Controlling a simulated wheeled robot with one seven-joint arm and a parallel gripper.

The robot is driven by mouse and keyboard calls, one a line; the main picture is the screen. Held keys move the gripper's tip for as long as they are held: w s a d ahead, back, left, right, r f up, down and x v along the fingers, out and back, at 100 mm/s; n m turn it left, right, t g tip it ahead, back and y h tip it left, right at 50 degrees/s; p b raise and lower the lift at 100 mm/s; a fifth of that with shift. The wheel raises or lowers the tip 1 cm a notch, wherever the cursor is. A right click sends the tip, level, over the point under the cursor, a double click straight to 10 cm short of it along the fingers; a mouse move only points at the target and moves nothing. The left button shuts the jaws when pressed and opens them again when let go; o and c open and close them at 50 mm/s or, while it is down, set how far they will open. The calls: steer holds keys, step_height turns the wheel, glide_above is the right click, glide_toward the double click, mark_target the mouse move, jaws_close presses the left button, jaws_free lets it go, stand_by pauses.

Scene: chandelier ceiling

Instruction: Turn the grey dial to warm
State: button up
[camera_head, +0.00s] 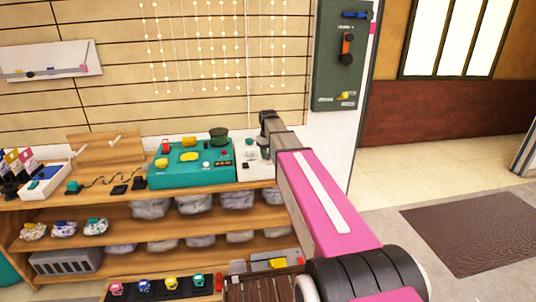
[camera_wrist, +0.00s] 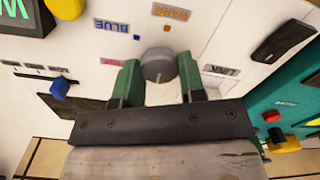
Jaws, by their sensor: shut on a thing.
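The grey dial (camera_wrist: 158,65) is round and sits on a white panel (camera_wrist: 215,25) in the wrist view. My gripper (camera_wrist: 159,68) has its two green fingers on either side of the dial, shut on it. A short light mark on the dial points toward the bottom of the picture. The orange WARM label (camera_wrist: 171,12) is above the dial, upside down, with a small orange square below it. The BLUE label (camera_wrist: 111,25) is at upper left, and a pink label is partly hidden behind the left finger. In the head view my gripper (camera_head: 266,128) reaches the panel; the dial is hidden there.
A teal box (camera_head: 192,163) with red and yellow controls stands left of my gripper on a wooden shelf unit (camera_head: 150,204). A blue knob (camera_wrist: 60,87) and a black handle (camera_wrist: 283,41) flank the dial. A dark green wall panel (camera_head: 340,75) is at upper right.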

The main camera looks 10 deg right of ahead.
stand_by(0.4)
steer(key=o, duration=0.9)
steer(key=shift+r, duration=0.1)
step_height(320, 180, up, 11)
steer(key=shift+f, duration=0.15)
